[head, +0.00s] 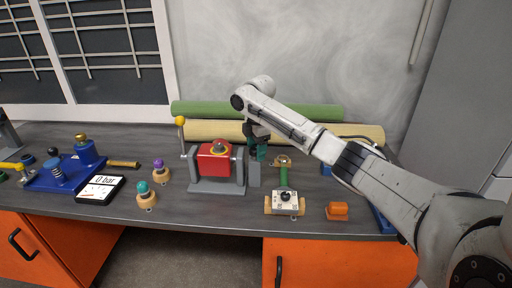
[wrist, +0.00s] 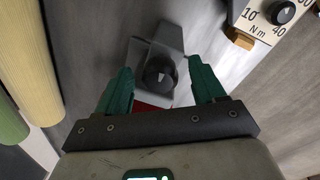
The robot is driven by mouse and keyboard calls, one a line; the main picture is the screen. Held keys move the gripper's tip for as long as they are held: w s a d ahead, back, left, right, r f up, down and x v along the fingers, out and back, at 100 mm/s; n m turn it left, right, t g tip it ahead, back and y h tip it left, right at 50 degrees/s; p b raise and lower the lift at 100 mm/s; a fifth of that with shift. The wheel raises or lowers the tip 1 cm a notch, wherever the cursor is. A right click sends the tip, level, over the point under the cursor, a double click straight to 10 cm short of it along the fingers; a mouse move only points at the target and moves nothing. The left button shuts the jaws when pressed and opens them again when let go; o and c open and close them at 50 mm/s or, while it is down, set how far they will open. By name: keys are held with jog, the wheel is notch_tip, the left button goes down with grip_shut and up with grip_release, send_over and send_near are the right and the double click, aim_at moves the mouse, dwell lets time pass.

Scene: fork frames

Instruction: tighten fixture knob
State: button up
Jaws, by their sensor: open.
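The fixture (head: 217,188) is a grey frame holding a red block (head: 214,163) on the bench. A black knob with a white mark (wrist: 160,73) sits on a grey part of the fixture in the wrist view. My gripper (wrist: 159,64) is open, with one green finger on each side of the knob; I cannot tell whether either touches it. In the head view my gripper (head: 258,153) points down over the fixture's right end, a grey block (head: 254,174). The knob is not distinguishable there.
A white dial box marked N m (head: 285,201) stands right of the fixture; its dial (wrist: 283,12) also shows in the wrist view. An orange block (head: 338,211) lies farther right. Rolled mats (head: 340,132) lie behind.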

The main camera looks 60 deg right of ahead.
jog(key=c, duration=1.1)
jog(key=shift+r+p, duration=0.1)
jog(key=shift+p, duration=0.35)
jog(key=m+p, duration=0.4)
jog(key=shift+a+r+g, duration=0.1)
jog(key=shift+a+g, duration=0.05)
jog(key=shift+g, duration=0.15)
jog(key=m+p, duration=0.4)
jog(key=m, duration=0.1)
jog(key=shift+m+g, duration=0.3)
jog(key=m+p, duration=0.2)
jog(key=m, duration=0.2)
jog(key=shift+w+h, duration=0.1)
jog(key=shift+h, duration=0.2)
jog(key=shift+w+m+g, duration=0.15)
jog(key=shift+m+g, duration=0.25)
jog(key=shift+m, duration=2.1)
